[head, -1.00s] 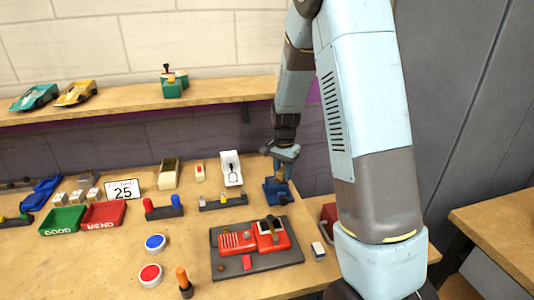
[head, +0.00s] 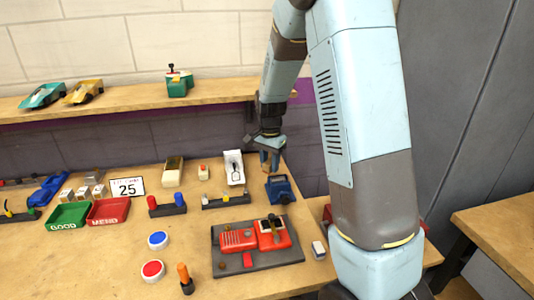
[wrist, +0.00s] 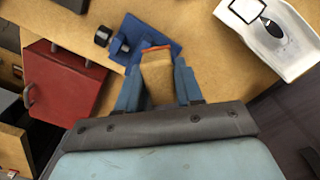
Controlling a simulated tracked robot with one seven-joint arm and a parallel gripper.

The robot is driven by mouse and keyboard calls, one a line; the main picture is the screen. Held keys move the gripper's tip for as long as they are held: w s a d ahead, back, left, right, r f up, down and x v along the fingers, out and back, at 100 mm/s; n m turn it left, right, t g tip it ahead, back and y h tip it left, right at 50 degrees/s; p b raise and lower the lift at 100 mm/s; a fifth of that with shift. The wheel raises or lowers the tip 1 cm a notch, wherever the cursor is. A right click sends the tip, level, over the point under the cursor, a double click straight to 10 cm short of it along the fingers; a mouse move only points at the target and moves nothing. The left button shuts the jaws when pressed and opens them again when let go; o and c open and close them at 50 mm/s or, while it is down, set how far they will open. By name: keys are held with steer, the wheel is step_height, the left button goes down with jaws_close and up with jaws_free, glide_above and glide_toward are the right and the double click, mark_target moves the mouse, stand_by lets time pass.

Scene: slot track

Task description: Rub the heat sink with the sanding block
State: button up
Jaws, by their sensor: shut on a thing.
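My gripper (head: 269,154) is shut on a tan block with a reddish edge, which looks like the sanding block (head: 268,162). In the wrist view the sanding block (wrist: 158,82) sits between the two blue fingers, its far end pointing away from me. It is held above the bench, behind the blue vise (head: 279,189), apart from it as far as I can tell. A red unit with a ribbed left part, perhaps the heat sink (head: 238,240), lies on a dark mat (head: 225,262) nearer the front. I cannot be sure which part is the heat sink.
A white tray-like holder (head: 234,166) stands left of my gripper. A switch strip (head: 226,201), blue button (head: 158,240), red button (head: 152,271) and orange-handled tool (head: 184,276) are on the bench. A red box (wrist: 65,82) shows beside the bench.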

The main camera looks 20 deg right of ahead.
steer(key=shift+r, duration=2)
